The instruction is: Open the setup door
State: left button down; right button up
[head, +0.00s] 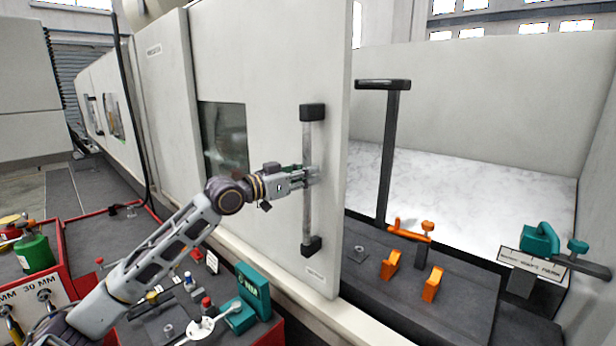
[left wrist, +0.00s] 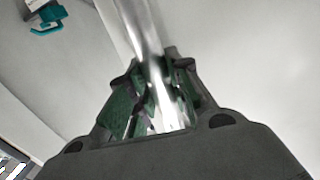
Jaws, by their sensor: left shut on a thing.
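The setup door (head: 265,60) is a large pale sliding panel with a dark window (head: 225,140). Its upright grey bar handle (head: 307,215) has black end mounts and sits near the panel's right edge. My left gripper (head: 312,175) is shut on the handle around its middle. In the left wrist view the shiny bar (left wrist: 145,35) runs between the green-padded fingers of the gripper (left wrist: 155,100). To the right of the door's edge the machine's interior shows, with a pale marbled floor (head: 460,190). My right gripper is not in view.
Right of the door, a dark bench (head: 430,290) carries orange clamps (head: 391,264) and a tall black post (head: 388,150). A teal clamp (head: 541,240) sits at the far right. Below my left arm, red-edged trays hold tools, a green bottle (head: 36,252) and a teal block (head: 250,295).

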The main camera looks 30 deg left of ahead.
pick_arm(q)
jog(key=shift+s+d, duration=0.1)
jog(key=shift+d, duration=0.2)
jog(key=c, duration=1.3)
grip_release()
jog(key=shift+d, duration=0.1)
jog(key=shift+s, duration=0.1)
jog(key=shift+s+a, duration=0.1)
jog(key=shift+a, duration=0.1)
jog(key=v, duration=1.1)
jog(key=shift+s, duration=0.2)
jog(key=shift+a, duration=0.1)
jog(key=shift+f, duration=0.1)
